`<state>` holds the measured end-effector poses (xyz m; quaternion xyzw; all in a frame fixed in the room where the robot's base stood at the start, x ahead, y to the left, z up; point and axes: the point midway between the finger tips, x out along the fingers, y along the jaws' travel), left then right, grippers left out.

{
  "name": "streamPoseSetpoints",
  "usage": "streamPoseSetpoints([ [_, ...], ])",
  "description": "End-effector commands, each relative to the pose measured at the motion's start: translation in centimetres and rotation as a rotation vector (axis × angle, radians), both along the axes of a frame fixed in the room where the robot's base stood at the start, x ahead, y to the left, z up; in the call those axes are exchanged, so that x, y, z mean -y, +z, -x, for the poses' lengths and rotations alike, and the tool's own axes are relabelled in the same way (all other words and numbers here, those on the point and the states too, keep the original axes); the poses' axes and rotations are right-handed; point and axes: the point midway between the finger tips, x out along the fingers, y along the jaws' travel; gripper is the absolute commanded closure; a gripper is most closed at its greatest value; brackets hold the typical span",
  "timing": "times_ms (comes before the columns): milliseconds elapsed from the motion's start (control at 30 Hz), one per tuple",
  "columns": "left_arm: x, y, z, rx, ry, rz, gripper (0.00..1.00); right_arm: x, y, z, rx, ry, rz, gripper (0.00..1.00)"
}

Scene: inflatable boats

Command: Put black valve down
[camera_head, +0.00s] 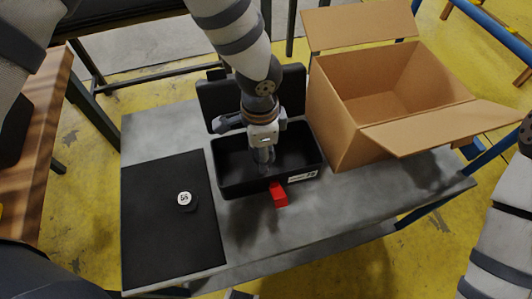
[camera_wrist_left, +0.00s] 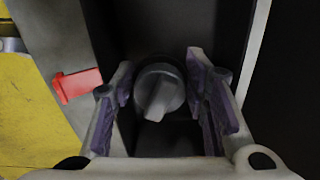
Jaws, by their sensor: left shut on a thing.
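My left gripper (camera_head: 262,158) points down into the open black box (camera_head: 232,186) on the grey table. In the left wrist view its purple-padded fingers (camera_wrist_left: 160,88) stand on both sides of the black valve (camera_wrist_left: 158,92), a round dark knob with a raised grip bar, and it is shut on it. Dark walls surround the valve there. Whether it touches the box floor cannot be told. In the head view the valve is hidden by the gripper and the dark box.
A black mat (camera_head: 160,240) at left bears a dark round piece with a white "55" label (camera_head: 185,199). A red piece (camera_head: 278,194) is at the box's front edge. An open cardboard box (camera_head: 342,125) stands close on the right. The table's front right is clear.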

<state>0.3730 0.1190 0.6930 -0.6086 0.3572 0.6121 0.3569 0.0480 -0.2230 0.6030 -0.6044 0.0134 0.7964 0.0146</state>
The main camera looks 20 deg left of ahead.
Motion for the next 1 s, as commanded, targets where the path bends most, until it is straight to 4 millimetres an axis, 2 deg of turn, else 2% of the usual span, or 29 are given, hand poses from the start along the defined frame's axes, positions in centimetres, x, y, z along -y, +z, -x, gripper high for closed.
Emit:
streamPoseSetpoints([
  [167, 0.0, -1.7, -1.3, -0.001, 0.001, 0.000, 0.87, 0.0, -0.6, 0.6, -0.021, 0.001, 0.000, 0.57],
  [300, 0.0, -4.2, -1.1, 0.000, -0.001, -0.001, 0.87, 0.0, -1.0, 0.9, -0.032, 0.001, 0.000, 0.57],
  [667, 0.0, -4.6, -1.2, 0.005, -0.001, 0.001, 0.87, 0.0, -1.0, 1.0, -0.034, 0.001, 0.000, 0.57],
  [700, 0.0, -4.5, -1.3, 0.005, -0.001, 0.001, 0.50, 0.0, -1.0, 1.0, -0.032, 0.001, 0.000, 0.57],
  [733, 0.0, -4.5, -1.3, 0.006, -0.001, 0.000, 0.43, 0.0, -1.0, 0.9, -0.032, 0.001, 0.000, 0.57],
  [767, 0.0, -4.5, -1.3, 0.006, -0.001, 0.001, 0.39, 0.0, -1.0, 0.9, -0.032, 0.001, 0.000, 0.57],
  [1000, 0.0, -4.4, -1.3, 0.006, 0.000, 0.001, 0.39, 0.0, -1.0, 0.9, -0.032, 0.001, 0.000, 0.57],
])
